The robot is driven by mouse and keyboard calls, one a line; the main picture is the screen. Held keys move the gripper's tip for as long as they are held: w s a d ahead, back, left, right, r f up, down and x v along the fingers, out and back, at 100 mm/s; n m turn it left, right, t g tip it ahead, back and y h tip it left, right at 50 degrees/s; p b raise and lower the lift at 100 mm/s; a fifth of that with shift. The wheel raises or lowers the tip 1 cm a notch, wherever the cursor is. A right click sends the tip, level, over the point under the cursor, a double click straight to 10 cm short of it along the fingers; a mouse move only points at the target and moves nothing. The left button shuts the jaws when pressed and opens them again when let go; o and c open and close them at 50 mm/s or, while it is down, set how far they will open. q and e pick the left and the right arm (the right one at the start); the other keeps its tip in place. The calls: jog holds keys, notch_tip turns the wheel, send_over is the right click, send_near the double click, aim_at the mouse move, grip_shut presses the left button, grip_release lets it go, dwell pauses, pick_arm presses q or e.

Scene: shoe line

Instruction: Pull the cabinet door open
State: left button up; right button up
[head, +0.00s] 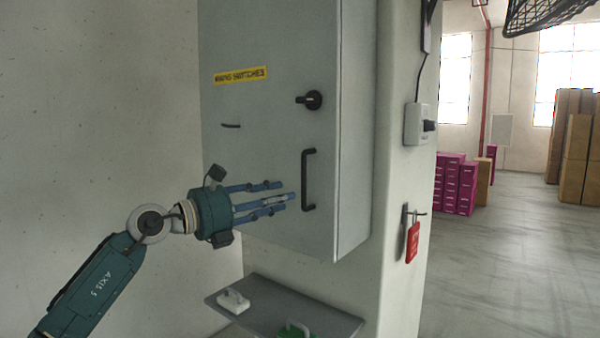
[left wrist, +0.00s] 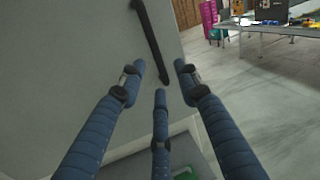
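The grey cabinet door (head: 265,140) is closed on the wall-mounted cabinet. It has a yellow label, a black knob (head: 310,100) and a black vertical bar handle (head: 307,180) near its right edge. My left gripper (head: 285,198) is in front of the door, its blue fingers pointing right, just left of the handle's lower part. In the left wrist view the fingers (left wrist: 160,78) are spread apart with nothing between them, and the handle (left wrist: 152,42) shows beyond their tips. My right gripper is in neither view.
Below the cabinet a grey shelf (head: 260,302) holds a white object (head: 233,301) and a green object (head: 295,330). A red tag (head: 412,242) hangs on the pillar at right. Magenta boxes (head: 458,185) and brown cartons (head: 576,150) stand far back. Open floor lies at right.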

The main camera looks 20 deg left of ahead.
pick_arm(q)
notch_tip(320, 180, up, 4)
jog(key=s+r+m+y, duration=0.1)
jog(key=s+m, duration=0.1)
jog(key=s, duration=0.1)
jog(key=p, duration=0.5)
send_over(302, 204)
jog(key=shift+w+a+f+p, duration=0.1)
jog(key=shift+w+f+p, duration=0.25)
jog(key=shift+w, duration=0.15)
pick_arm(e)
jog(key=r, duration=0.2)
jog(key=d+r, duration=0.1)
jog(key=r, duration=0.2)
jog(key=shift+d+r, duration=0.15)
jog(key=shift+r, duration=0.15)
pick_arm(q)
jog(key=shift+s, duration=0.1)
grip_shut()
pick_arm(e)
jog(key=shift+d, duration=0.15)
